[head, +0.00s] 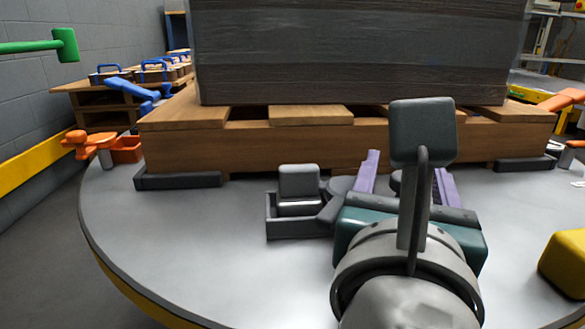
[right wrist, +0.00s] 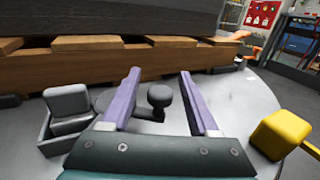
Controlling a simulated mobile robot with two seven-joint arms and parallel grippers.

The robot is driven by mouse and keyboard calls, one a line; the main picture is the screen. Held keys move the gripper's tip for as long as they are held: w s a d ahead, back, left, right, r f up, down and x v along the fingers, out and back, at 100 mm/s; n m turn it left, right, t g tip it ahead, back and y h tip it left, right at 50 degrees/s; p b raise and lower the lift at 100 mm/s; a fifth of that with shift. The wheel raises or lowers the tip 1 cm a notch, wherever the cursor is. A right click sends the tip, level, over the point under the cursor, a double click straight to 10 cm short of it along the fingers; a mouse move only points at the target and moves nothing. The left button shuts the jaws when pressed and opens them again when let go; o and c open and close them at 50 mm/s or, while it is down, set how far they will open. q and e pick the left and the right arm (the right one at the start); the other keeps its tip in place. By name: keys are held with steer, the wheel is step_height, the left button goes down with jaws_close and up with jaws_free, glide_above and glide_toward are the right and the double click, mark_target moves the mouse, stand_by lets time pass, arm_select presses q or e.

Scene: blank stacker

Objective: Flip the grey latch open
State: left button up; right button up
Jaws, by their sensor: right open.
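The grey latch sits on the round grey table in front of the pallet. Its open-topped grey housing with a pale block (head: 299,186) shows left of my right gripper in the head view, and at the left in the right wrist view (right wrist: 70,103). A dark round knob (right wrist: 160,96) on a short stem stands to the right of the housing, apparently part of the latch. My right gripper (right wrist: 160,74) is open, its two purple fingers either side of the knob with gaps. In the head view, my wrist partly hides the right gripper (head: 406,166) and knob. My left gripper is not in view.
A wooden pallet (head: 270,145) with a large dark wrapped load (head: 350,50) stands close behind the latch. A yellow block (head: 567,262) lies at the table's right. The table's left part (head: 170,240) is clear.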

steer(key=shift+w+d, duration=0.15)
steer(key=shift+w, duration=0.2)
steer(key=shift+c, duration=0.3)
jaws_close()
